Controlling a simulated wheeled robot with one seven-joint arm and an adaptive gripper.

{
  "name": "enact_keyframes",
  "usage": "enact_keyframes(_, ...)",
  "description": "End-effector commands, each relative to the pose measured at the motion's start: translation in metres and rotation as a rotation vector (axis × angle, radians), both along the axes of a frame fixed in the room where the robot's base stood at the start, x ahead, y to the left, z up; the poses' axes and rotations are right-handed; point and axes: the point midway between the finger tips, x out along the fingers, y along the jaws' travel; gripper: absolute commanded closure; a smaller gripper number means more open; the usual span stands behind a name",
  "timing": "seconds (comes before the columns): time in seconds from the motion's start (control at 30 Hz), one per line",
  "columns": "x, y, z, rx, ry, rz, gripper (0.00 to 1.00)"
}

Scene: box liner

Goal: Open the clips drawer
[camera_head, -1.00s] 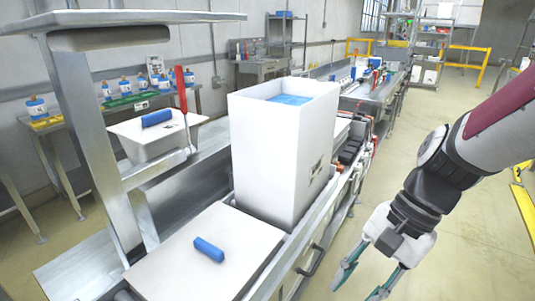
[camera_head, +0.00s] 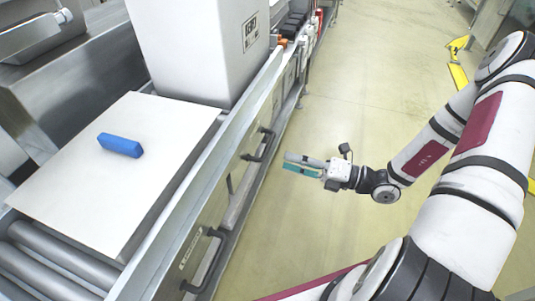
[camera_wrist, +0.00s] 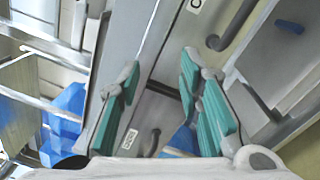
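In the head view, drawer fronts run along the side of the conveyor bench. The nearer drawer (camera_head: 186,268) has a black bar handle (camera_head: 207,262) and a small label too blurred to read. A farther drawer has a similar black handle (camera_head: 262,145). I cannot tell which is the clips drawer. My gripper (camera_head: 296,165) is out over the aisle, pointing left towards the drawer fronts, apart from the handles. In the wrist view its two teal fingers (camera_wrist: 165,108) are spread and empty, with one handle (camera_wrist: 152,142) and a label showing between them. Another handle (camera_wrist: 238,25) is at the upper right.
A white board (camera_head: 105,200) with a blue block (camera_head: 120,145) lies on the bench rollers (camera_head: 50,262). A tall white box (camera_head: 195,50) stands behind it. The aisle floor (camera_head: 345,110) beside the bench is clear apart from my arm.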

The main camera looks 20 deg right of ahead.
Motion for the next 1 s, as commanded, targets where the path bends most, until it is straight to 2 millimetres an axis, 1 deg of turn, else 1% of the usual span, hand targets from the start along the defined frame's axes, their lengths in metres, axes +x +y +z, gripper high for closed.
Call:
enact_keyframes(0.03, 0.005, -0.008, -0.026, 0.084, 0.05, -0.07, 0.67)
enact_keyframes(0.1, 0.012, -0.018, -0.048, 0.18, 0.109, -0.153, 0.67)
enact_keyframes(0.2, 0.017, -0.03, -0.073, 0.297, 0.173, -0.244, 0.67)
enact_keyframes(0.33, 0.021, -0.039, -0.093, 0.389, 0.222, -0.317, 0.67)
enact_keyframes(0.43, 0.023, -0.042, -0.099, 0.421, 0.237, -0.341, 0.67)
enact_keyframes(0.57, 0.031, -0.038, -0.098, 0.428, 0.24, -0.346, 0.67)
enact_keyframes(0.67, 0.043, -0.03, -0.095, 0.427, 0.239, -0.343, 0.67)
enact_keyframes(1.0, 0.099, 0.004, -0.084, 0.424, 0.239, -0.341, 0.67)
